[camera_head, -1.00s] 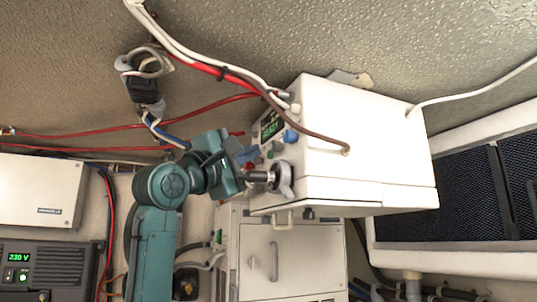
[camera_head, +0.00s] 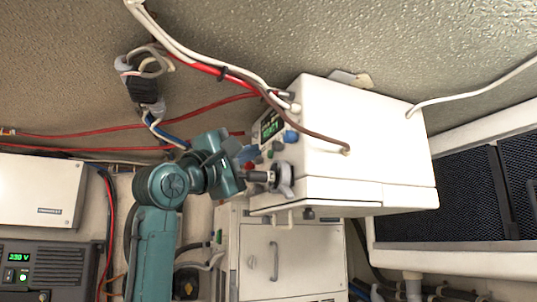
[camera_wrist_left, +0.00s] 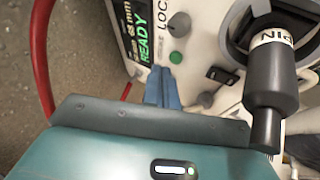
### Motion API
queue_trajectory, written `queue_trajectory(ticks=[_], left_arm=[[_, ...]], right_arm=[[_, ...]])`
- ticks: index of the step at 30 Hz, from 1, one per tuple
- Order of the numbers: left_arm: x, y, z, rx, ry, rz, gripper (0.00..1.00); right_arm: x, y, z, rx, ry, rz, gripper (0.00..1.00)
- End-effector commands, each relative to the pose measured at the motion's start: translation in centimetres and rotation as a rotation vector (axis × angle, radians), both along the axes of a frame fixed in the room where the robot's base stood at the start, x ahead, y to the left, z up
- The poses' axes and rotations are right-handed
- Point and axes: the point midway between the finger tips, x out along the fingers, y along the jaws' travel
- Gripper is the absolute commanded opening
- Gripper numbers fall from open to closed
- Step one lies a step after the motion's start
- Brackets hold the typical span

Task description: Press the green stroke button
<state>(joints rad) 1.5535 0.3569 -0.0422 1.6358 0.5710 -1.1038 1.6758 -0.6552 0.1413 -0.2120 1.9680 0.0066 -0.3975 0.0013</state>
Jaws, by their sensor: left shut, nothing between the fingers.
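The green button (camera_wrist_left: 177,57) sits on the white panel beside the lit display in the left wrist view. The display (camera_wrist_left: 138,30) reads "READY" in green. In the head view the button appears as a small dark green spot (camera_head: 278,145) on the white box's front face. My left gripper (camera_wrist_left: 162,72) is shut and empty; its blue fingertips lie just below and left of the button. Whether they touch the panel I cannot tell. The gripper also shows in the head view (camera_head: 248,153), at the panel's left edge. My right gripper is not in view.
A black handle (camera_wrist_left: 270,85) labelled "PIN" juts out right of my fingers. Red cables (camera_head: 85,130) run behind my arm. A lower cabinet with a handle (camera_head: 273,262) stands below the box.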

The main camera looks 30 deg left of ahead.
Motion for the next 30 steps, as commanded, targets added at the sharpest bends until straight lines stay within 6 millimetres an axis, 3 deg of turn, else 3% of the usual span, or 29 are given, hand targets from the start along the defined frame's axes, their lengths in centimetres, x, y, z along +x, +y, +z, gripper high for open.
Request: queue_trajectory(ticks=[30], left_arm=[[0.85, -0.73, 0.01, 0.0, 0.0, 0.0, 0.0]], right_arm=[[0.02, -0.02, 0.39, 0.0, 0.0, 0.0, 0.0]])
